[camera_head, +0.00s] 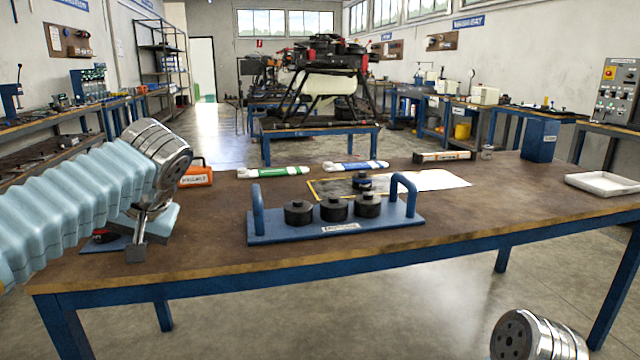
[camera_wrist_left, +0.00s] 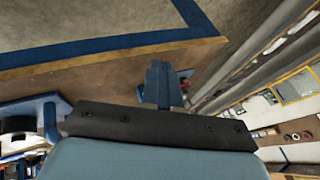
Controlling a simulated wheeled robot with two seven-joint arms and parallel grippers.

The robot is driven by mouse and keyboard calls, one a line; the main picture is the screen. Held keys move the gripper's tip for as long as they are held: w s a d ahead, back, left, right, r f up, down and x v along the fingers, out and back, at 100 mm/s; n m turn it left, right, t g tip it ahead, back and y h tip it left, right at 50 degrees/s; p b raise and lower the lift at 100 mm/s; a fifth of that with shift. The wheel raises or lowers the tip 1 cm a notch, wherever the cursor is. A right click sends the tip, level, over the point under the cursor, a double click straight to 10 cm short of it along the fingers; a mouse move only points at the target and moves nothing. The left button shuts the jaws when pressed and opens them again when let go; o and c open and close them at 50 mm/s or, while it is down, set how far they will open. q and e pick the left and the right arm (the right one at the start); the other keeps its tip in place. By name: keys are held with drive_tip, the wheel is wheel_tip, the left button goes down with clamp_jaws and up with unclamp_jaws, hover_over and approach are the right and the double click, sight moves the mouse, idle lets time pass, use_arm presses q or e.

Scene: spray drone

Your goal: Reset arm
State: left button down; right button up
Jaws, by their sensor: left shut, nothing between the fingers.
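My left arm comes in from the left in a pale blue ribbed sleeve with a silver wrist. My left gripper (camera_head: 137,247) points down at the left end of the workbench (camera_head: 205,240), shut and empty. In the left wrist view its fingers (camera_wrist_left: 160,82) are together, with the bench edge behind them. I cannot tell whether the fingertips touch the bench top. A silver joint of my right arm shows at the bottom right of the head view, in front of the bench; my right gripper is out of the picture.
A blue two-handled tray (camera_head: 275,235) with three black round parts (camera_head: 334,209) stands mid-bench. Behind it are another black part (camera_head: 361,182), a white sheet (camera_head: 430,180), and green (camera_head: 272,171) and blue (camera_head: 355,166) tools. An orange case (camera_head: 197,176) stands near my left wrist. A white tray (camera_head: 602,184) is right.

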use_arm(q)
drive_tip(key=w+d+f+m+g+h, duration=0.15)
drive_tip(key=d+f, duration=0.35)
drive_tip(key=f, duration=0.6)
drive_tip(key=d+f+m+h, duration=0.2)
drive_tip(key=d+f+h, duration=0.15)
drive_tip(key=f, duration=0.85)
drive_tip(key=w+d+f+m+g+h, duration=0.1)
drive_tip(key=d+f, duration=0.4)
drive_tip(key=f, duration=0.6)
drive_tip(key=s+d+f+n+h, duration=0.2)
drive_tip(key=s+d+f, duration=0.1)
drive_tip(key=s+f, duration=0.7)
drive_tip(key=s+d+f+n+h, duration=0.1)
drive_tip(key=s+d+f+n, duration=0.1)
drive_tip(key=s+f, duration=0.9)
drive_tip(key=shift+d+f+h, duration=0.4)
drive_tip(key=shift+d+f, duration=0.25)
drive_tip(key=shift+f, duration=0.3)
